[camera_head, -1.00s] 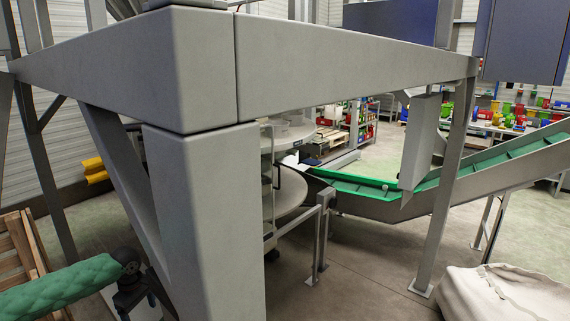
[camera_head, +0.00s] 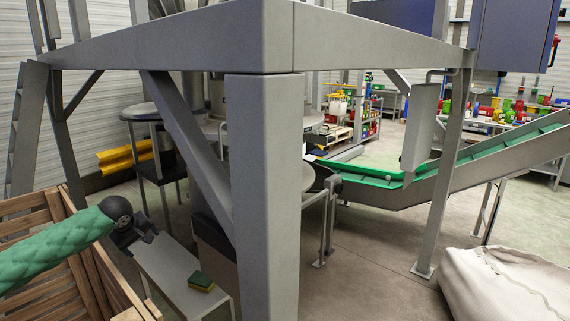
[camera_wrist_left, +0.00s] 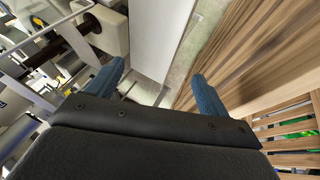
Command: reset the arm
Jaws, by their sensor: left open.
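My left arm comes in from the left in the head view, with a green padded sleeve. My left gripper (camera_head: 138,238) is at its end, above the gap between a wooden crate and a small grey bench. In the left wrist view my left gripper (camera_wrist_left: 160,85) shows two blue fingers spread apart with nothing between them. My right gripper is not in view.
The slatted wooden crate (camera_head: 90,262) is close beside my left arm. A thick grey post (camera_head: 264,200) stands just right. A green conveyor (camera_head: 480,158) and pale sack (camera_head: 505,285) are further right.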

